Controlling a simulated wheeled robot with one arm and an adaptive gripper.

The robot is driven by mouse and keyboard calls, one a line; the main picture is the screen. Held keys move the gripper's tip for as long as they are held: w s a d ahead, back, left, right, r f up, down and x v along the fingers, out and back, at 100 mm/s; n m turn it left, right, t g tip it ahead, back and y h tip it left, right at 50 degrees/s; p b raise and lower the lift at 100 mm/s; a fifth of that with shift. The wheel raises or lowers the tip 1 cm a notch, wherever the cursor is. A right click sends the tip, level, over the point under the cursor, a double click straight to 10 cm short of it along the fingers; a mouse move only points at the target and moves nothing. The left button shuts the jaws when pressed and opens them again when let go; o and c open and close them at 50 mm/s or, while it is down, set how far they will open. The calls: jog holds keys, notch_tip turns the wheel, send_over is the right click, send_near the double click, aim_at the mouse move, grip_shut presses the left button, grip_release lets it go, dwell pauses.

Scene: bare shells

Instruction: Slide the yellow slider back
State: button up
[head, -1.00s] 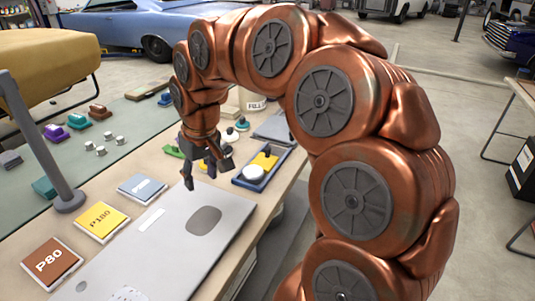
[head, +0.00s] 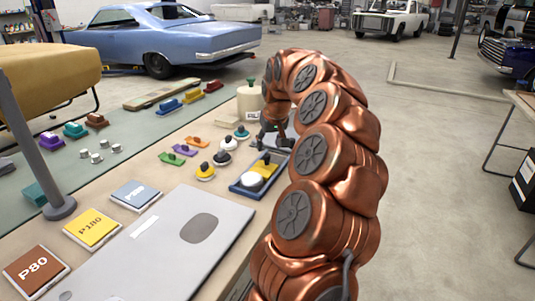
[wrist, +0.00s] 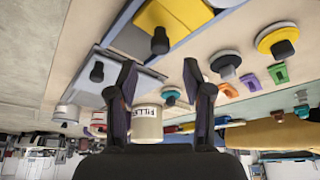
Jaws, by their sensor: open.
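The yellow slider (head: 265,168) is a flat block with a black knob, lying in a blue tray (head: 240,188) near the bench's right edge. In the wrist view a yellow block (wrist: 185,16) with a black knob shows at the top, beyond my fingertips. My gripper (head: 273,138) is just past the far end of the tray, fingers pointing down. In the wrist view my gripper (wrist: 160,72) has its two fingers apart with nothing between them.
A filler can (head: 249,102) stands beyond my gripper; it also shows in the wrist view (wrist: 147,124). Round knobbed pieces, yellow (head: 205,173) and white (head: 228,143), stand left of the tray. A grey panel (head: 160,250) covers the near bench.

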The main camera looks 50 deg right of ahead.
aim_at(267, 155)
jog(key=x, duration=0.5)
jog(key=shift+w+f, duration=0.1)
jog(key=shift+f, duration=0.15)
grip_shut()
dwell(0.4)
